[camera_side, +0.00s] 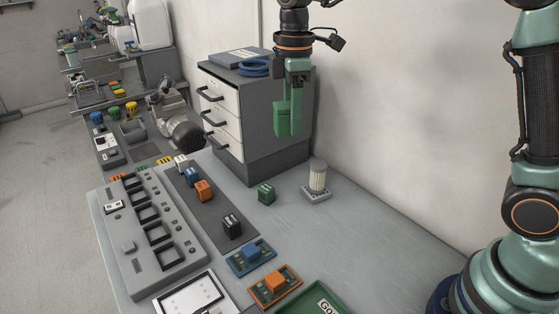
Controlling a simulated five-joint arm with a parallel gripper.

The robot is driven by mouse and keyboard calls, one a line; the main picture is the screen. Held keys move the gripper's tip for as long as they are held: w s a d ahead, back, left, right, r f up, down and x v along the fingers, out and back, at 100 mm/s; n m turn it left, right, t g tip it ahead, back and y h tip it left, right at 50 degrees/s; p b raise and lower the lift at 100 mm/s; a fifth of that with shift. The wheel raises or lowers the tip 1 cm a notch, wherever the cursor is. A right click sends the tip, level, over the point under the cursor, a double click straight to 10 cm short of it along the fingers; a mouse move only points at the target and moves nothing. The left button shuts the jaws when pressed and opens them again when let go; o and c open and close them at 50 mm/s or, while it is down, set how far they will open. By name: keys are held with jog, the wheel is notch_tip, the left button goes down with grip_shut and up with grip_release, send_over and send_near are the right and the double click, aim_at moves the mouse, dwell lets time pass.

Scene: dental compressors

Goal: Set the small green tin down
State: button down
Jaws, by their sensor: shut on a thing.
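My gripper (290,128) hangs pointing down in the air in front of the grey drawer cabinet, well above the table. It is shut on a green piece, taken as the small green tin (283,118); its green blends with my green fingers, so its outline is hard to make out. A small green block (266,193) with pale marks on top stands on the table below, apart from my gripper.
A ribbed pale cylinder (318,178) stands on a grey base right of the green block. Orange (203,190), blue (192,177) and black (232,226) blocks stand on a dark strip. A slotted grey panel (150,235) lies left.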

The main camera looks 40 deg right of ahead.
jog(key=w+a+m, duration=0.2)
jog(key=w+a, duration=0.3)
jog(key=w, duration=0.1)
jog(key=m, duration=0.2)
send_over(222, 215)
notch_tip(222, 215, down, 3)
notch_tip(222, 215, down, 20)
jog(key=shift+f, duration=0.15)
jog(key=shift+c, duration=1.8)
grip_release()
jog(key=shift+f, duration=0.15)
